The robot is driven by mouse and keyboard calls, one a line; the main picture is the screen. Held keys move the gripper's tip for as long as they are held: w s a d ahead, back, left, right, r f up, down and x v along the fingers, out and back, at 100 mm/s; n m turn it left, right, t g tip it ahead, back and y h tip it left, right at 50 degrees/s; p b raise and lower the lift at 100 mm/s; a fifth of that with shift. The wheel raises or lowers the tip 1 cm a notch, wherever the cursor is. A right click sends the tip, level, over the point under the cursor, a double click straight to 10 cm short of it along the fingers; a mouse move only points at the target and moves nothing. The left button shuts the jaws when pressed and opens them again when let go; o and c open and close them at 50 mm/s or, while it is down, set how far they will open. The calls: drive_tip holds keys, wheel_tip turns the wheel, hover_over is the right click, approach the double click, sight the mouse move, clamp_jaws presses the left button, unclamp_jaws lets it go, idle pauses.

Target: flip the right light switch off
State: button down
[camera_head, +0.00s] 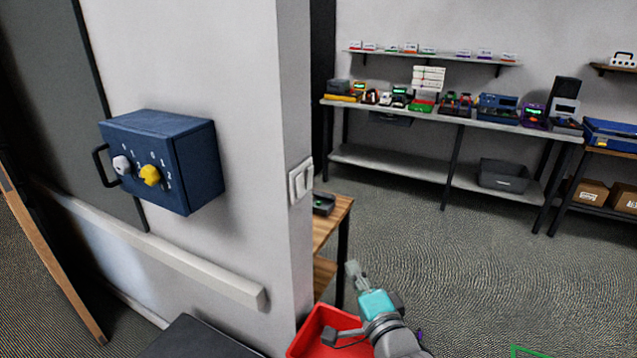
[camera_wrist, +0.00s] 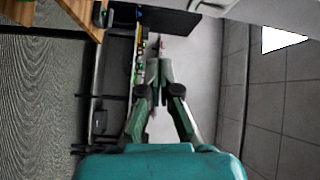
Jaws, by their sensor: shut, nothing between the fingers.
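A white double light switch (camera_head: 301,181) is on the narrow end face of the wall in the head view, with two rockers side by side. The rocker positions are too small to tell. My gripper (camera_head: 355,270) is below and to the right of the switch, apart from it, pointing up. In the wrist view my gripper (camera_wrist: 155,72) is shut with nothing between its fingers. I cannot make out the switch for certain in the wrist view.
A blue box (camera_head: 195,165) with knobs juts from the wall left of the switch. A wooden table (camera_head: 331,215) stands behind the wall end. A red bin (camera_head: 318,330) is beside my arm. A long shelf table (camera_head: 440,120) with devices stands at the back; open floor lies between.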

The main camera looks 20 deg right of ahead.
drive_tip(key=w+r+m, duration=0.1)
drive_tip(key=w+r, duration=0.2)
drive_tip(key=r, duration=0.2)
drive_tip(key=w+d+r+m, duration=0.1)
drive_tip(key=w+r+m, duration=0.1)
drive_tip(key=r, duration=0.3)
drive_tip(key=shift+w+r+t, duration=0.3)
drive_tip(key=shift+w+t, duration=0.1)
drive_tip(key=shift+w, duration=0.05)
drive_tip(key=shift+w+d, duration=0.1)
approach(313, 170)
drive_tip(key=w+d, duration=0.3)
drive_tip(key=w, duration=0.1)
drive_tip(key=shift+w+a+r, duration=0.15)
drive_tip(key=shift+w+a, duration=1.05)
drive_tip(key=shift+a, duration=0.1)
drive_tip(key=shift+w+a+r, duration=0.1)
drive_tip(key=shift+w+a, duration=0.05)
